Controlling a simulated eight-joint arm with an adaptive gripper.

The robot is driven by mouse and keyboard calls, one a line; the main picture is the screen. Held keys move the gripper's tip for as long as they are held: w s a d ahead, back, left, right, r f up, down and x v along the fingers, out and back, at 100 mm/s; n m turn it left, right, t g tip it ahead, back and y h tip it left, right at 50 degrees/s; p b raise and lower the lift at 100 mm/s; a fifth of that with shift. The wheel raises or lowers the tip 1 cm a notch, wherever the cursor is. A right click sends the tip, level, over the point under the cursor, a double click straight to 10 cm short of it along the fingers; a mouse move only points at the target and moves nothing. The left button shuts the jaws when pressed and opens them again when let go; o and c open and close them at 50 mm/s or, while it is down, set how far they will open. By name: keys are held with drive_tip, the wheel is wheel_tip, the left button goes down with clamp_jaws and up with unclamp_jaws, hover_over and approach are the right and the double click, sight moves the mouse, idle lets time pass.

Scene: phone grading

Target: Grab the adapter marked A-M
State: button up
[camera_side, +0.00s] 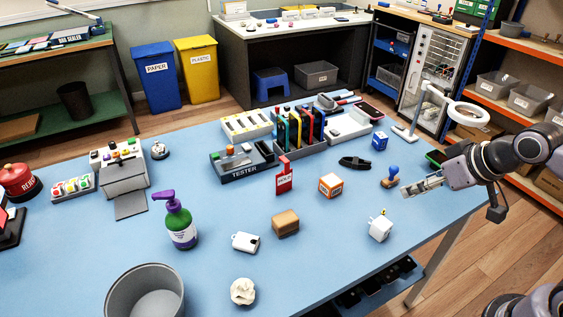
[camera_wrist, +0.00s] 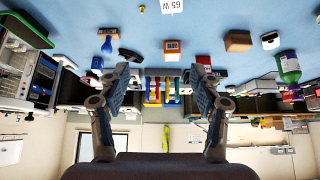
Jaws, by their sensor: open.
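A white cube-shaped adapter (camera_side: 380,228) with a small yellow piece on top stands near the right front edge of the blue table. In the wrist view, a white face printed "65 W" (camera_wrist: 172,6) shows at the top edge. A second small white block (camera_side: 245,242) with a dark mark lies further left, and also shows in the wrist view (camera_wrist: 270,41). I cannot read "A-M" on either. My gripper (camera_side: 404,191) is open and empty, in the air above and behind the white adapter, its fingers pointing left. Its two fingers (camera_wrist: 161,74) frame the wrist view, apart.
An orange box (camera_side: 331,185), brown block (camera_side: 285,222), pump bottle (camera_side: 180,226) and red tag (camera_side: 284,177) stand leftward. The phone rack (camera_side: 300,128) is behind. The table around the white adapter is clear.

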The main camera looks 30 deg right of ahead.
drive_tip(key=w+d+r+n+g+h, duration=0.15)
drive_tip(key=w+d+r+n, duration=0.25)
drive_tip(key=w+r, duration=0.45)
drive_tip(key=n+g+h, duration=0.3)
drive_tip(key=n+g, duration=0.4)
drive_tip(key=n, duration=0.5)
hover_over(381, 135)
drive_tip(key=a, duration=0.3)
wheel_tip(381, 135, down, 15)
drive_tip(key=shift+t, duration=0.25)
drive_tip(key=x, duration=1)
drive_tip(key=shift+w+a+f, duration=0.25)
drive_tip(key=shift+w+f, duration=0.15)
drive_tip(key=shift+f, duration=0.05)
drive_tip(key=c, duration=1.1)
